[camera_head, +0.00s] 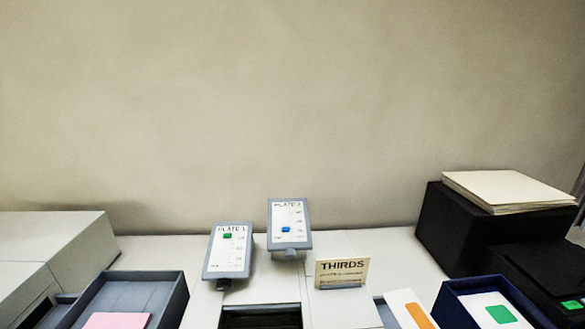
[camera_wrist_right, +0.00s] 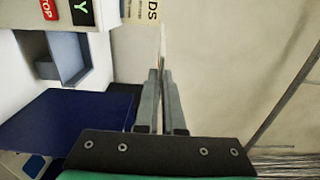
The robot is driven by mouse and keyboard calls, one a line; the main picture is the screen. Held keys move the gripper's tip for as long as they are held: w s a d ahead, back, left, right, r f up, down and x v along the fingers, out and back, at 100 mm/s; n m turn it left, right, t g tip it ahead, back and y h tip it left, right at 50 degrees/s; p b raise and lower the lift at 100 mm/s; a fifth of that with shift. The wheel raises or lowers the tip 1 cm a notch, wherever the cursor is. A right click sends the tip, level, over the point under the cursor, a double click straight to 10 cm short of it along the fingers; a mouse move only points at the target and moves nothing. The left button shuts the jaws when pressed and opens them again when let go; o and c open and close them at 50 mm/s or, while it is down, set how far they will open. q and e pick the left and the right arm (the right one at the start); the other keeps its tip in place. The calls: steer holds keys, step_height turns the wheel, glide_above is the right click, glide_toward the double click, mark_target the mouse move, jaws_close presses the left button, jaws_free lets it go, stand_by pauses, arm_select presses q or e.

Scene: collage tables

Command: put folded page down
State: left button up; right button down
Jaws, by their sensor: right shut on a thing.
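In the right wrist view, my right gripper (camera_wrist_right: 160,75) is shut on the folded page (camera_wrist_right: 163,42). The page shows almost edge-on as a thin pale sliver beyond the fingertips, with a little orange along it, so its folds cannot be made out. Neither gripper shows in the head view. In that view a white page with an orange mark (camera_head: 411,309) is at the bottom edge, cut off by the frame; what it rests on is unclear.
A THIRDS sign (camera_head: 341,272) stands behind the work area. Two grey plate devices (camera_head: 228,252) (camera_head: 289,225) stand left of it. A blue tray (camera_head: 450,306) holds a green-marked card. A grey tray (camera_head: 168,297) holds a pink sheet. Cream sheets (camera_head: 508,189) top a black box (camera_head: 450,235).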

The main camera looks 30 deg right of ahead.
steer(key=w+a+f+n+y+p, duration=0.1)
steer(key=a+f+n+y+p, duration=0.1)
steer(key=a, duration=0.6)
steer(key=w+a+f+n+t+y+p, duration=0.1)
steer(key=a+f+n+y+p, duration=0.2)
steer(key=a, duration=0.6)
step_height(320, 180, down, 3)
steer(key=y+p, duration=0.1)
steer(key=y, duration=0.1)
steer(key=shift+w+a+t+y, duration=0.25)
steer(key=shift+w+t+y, duration=0.05)
steer(key=shift+f, duration=0.1)
